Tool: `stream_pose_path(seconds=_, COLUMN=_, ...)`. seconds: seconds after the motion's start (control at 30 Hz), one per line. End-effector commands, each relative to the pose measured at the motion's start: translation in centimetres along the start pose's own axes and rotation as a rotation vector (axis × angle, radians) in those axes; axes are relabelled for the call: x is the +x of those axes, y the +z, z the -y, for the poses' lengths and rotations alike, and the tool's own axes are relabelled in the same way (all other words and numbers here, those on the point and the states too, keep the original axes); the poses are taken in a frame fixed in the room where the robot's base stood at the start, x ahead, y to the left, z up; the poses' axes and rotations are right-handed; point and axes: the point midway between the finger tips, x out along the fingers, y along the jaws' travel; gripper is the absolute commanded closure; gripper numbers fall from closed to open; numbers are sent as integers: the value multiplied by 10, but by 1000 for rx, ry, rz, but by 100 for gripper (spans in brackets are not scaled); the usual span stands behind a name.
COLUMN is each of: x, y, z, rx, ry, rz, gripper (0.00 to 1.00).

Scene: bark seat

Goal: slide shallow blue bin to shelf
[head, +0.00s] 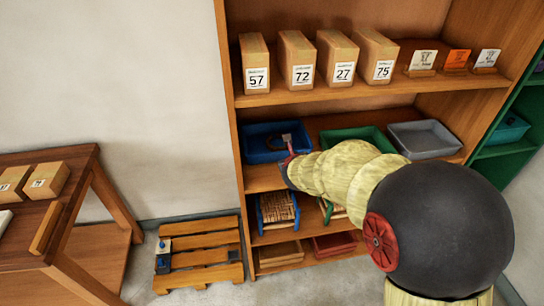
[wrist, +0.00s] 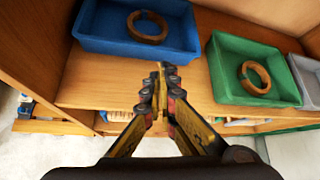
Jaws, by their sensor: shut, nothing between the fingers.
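The shallow blue bin (head: 258,157) sits on the middle shelf (wrist: 105,94) of the wooden rack, at its left end. In the wrist view the blue bin (wrist: 122,47) is at the upper left, with a brown ring (wrist: 147,27) lying inside it. My gripper (wrist: 160,72) is shut and empty, its fingertips pointing at the bin's front wall near its right part. In the head view my gripper (head: 287,147) is at the bin's front right. I cannot tell whether the fingertips touch the bin.
A green bin (wrist: 248,80) with another ring stands to the right, with bare shelf between. A grey bin (head: 424,139) is farther right. Boxes (head: 297,60) line the shelf above. A pallet (head: 200,256) lies on the floor at left.

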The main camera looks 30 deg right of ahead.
Motion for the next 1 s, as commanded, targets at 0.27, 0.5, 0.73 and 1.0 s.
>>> stream_pose_path(seconds=0.27, x=-4, y=-25, z=-52, rx=229, ry=183, rz=-115, gripper=100)
stream_pose_path(seconds=0.5, x=22, y=-30, z=-58, rx=237, ry=181, rz=-117, gripper=100)
stream_pose_path(seconds=0.73, x=67, y=-34, z=-66, rx=235, ry=181, rz=-116, gripper=100)
stream_pose_path(seconds=1.0, x=104, y=-26, z=-70, rx=234, ry=180, rz=-116, gripper=100)
